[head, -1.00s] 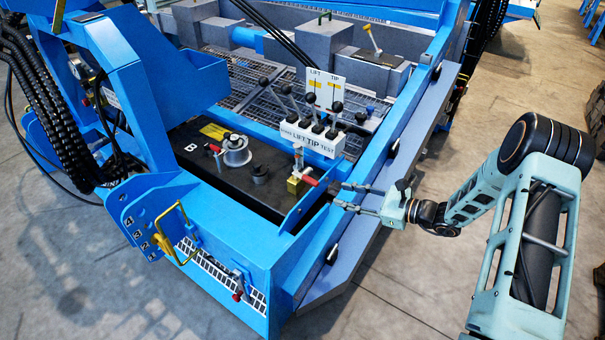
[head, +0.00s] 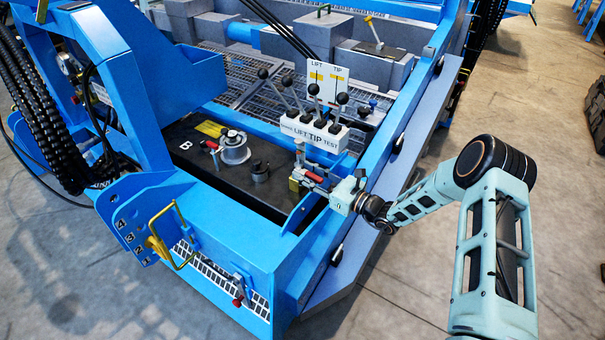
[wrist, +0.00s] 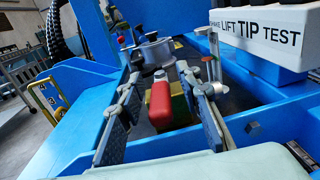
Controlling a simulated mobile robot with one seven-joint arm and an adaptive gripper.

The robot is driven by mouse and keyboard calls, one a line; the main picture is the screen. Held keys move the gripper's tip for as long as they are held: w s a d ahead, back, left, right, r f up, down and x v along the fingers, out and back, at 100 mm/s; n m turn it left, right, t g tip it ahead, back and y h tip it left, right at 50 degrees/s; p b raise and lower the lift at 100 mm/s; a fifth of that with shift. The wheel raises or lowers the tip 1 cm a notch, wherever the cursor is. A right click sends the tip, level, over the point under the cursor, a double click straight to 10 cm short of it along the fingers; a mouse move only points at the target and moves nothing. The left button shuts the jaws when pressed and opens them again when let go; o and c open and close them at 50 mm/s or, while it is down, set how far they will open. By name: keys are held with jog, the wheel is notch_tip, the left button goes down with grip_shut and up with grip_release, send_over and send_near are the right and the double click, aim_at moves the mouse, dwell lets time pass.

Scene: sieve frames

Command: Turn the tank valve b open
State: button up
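The valve on the black tank marked B (head: 186,146) has a brass body (head: 296,184) and a red lever handle (head: 312,177). In the wrist view the red handle (wrist: 160,103) points toward the camera, with the brass body partly hidden behind it. My gripper (head: 328,186) is at the valve from the right, across the blue frame edge. In the wrist view my gripper (wrist: 160,92) is open, one finger on each side of the red handle, with visible gaps. I see no clear contact.
The white LIFT TIP TEST lever block (head: 312,133) stands just behind the valve, with upright black-knobbed levers. It also shows at upper right in the wrist view (wrist: 262,28). A blue frame wall (head: 290,235) borders the front.

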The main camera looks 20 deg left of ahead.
jog(key=shift+x, duration=0.8)
jog(key=shift+c, duration=0.7)
grip_shut()
